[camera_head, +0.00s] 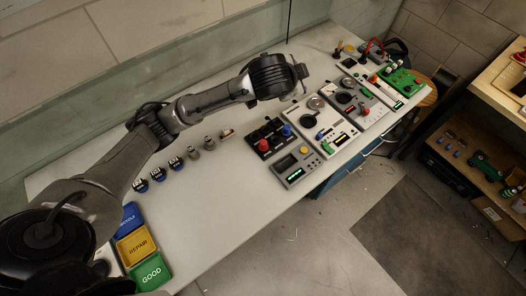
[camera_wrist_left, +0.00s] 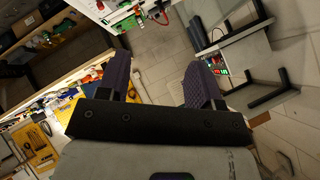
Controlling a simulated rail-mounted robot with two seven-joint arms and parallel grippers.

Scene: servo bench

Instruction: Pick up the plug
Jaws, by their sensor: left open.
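I cannot tell for sure which item is the plug. A row of small parts lies on the white bench (camera_head: 215,205): several dark ones with blue (camera_head: 159,174), grey cylinders (camera_head: 209,143) and a small part with a reddish tip (camera_head: 227,134). My left gripper (camera_head: 302,79) is above the bench's back middle, to the right of this row and apart from it. In the left wrist view its two dark ridged fingers (camera_wrist_left: 158,80) are spread with nothing between them. My right gripper is not in view.
Blue, yellow and green bins (camera_head: 137,246) stand at the bench's near left. Control boxes with knobs (camera_head: 298,167) and a green board (camera_head: 400,79) line its right part. A wooden shelf (camera_head: 468,165) stands far right. The bench's front left middle is clear.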

